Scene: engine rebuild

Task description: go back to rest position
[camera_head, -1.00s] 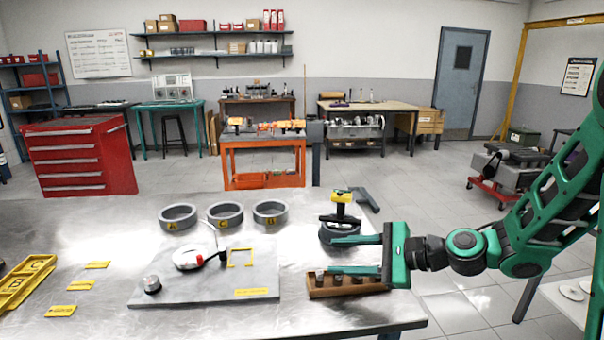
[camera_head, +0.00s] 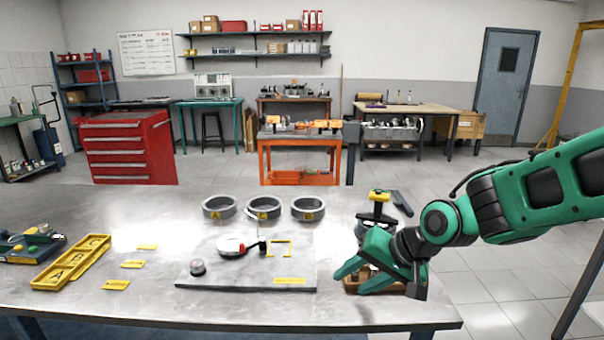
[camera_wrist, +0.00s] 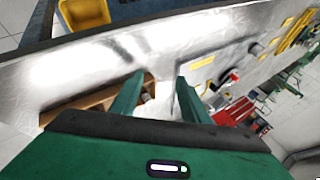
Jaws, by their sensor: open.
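My gripper (camera_head: 350,277) is open, with nothing seen between its fingers. It hangs over the right part of the metal table (camera_head: 130,305), in front of a brown wooden block (camera_head: 362,286) that it partly hides. In the wrist view, the two green fingers (camera_wrist: 158,98) are spread apart, and the wooden block (camera_wrist: 95,105) shows beside and behind the left finger. My green arm (camera_head: 540,190) reaches in from the right.
A grey plate (camera_head: 215,280) with a dial gauge (camera_head: 231,246) lies left of my gripper. Three grey rings (camera_head: 262,208) stand behind it. A yellow-topped tool (camera_head: 380,198) stands just behind my gripper. Yellow trays (camera_head: 72,262) lie at the left. The table's front left is clear.

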